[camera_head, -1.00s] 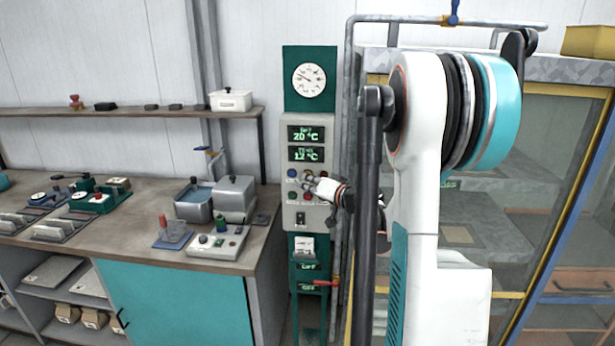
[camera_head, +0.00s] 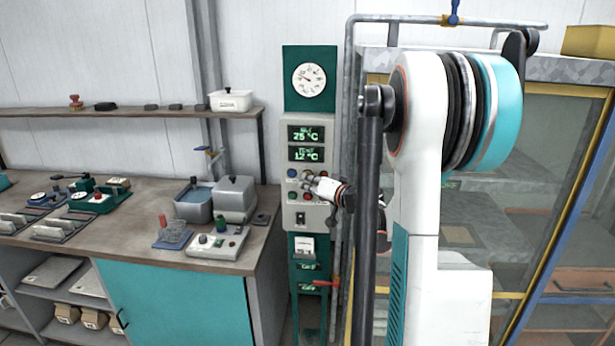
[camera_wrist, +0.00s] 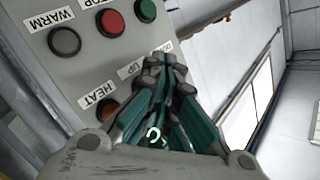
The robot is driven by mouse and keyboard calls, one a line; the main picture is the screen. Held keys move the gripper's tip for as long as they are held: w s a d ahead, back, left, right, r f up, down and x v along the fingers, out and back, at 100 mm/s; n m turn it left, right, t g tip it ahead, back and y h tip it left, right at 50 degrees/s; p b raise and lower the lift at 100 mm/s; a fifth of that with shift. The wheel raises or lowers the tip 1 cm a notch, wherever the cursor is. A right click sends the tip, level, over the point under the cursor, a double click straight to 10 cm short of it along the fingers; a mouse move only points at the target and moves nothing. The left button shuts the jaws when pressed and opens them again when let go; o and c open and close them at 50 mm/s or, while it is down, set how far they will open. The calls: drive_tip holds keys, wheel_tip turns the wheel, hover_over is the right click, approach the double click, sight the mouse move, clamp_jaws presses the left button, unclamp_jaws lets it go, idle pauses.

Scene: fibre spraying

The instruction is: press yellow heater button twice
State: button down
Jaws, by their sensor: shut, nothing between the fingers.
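The control panel (camera_head: 300,215) is a grey box on a green stand, with two green-lit displays above several buttons. The upper display (camera_head: 306,134) appears to read 25 °C and the lower display (camera_head: 306,154) 12 °C. My gripper (camera_head: 309,182) is shut and empty, its tips at the button rows. In the wrist view my gripper (camera_wrist: 171,75) covers part of the panel near the labels UP and one partly hidden. An orange-brown button (camera_wrist: 107,109) labelled HEAT is left of the fingers. No clearly yellow button shows. Whether the tips touch a button cannot be told.
In the wrist view, a grey WARM button (camera_wrist: 65,41), a red button (camera_wrist: 110,22) and a green button (camera_wrist: 145,10) lie farther up. A workbench (camera_head: 140,248) is left, a glazed cabinet (camera_head: 540,200) right.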

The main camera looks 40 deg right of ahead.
drive_tip(key=shift+s+a, duration=0.4)
drive_tip(key=shift+a, duration=0.05)
drive_tip(key=shift+s+a, duration=1.6)
drive_tip(key=shift+a, duration=0.3)
drive_tip(key=shift+a, duration=0.1)
idle(0.7)
drive_tip(key=s+a, duration=0.2)
drive_tip(key=shift+s+a+b, duration=0.2)
drive_tip(key=shift+a+b, duration=0.15)
drive_tip(key=shift+b, duration=0.05)
drive_tip(key=shift+d, duration=0.1)
drive_tip(key=w+d, duration=0.5)
drive_tip(key=d, duration=0.1)
drive_tip(key=shift+w+d, duration=0.25)
drive_tip(key=shift+w, duration=0.1)
drive_tip(key=shift+w+d, duration=0.1)
idle(1.4)
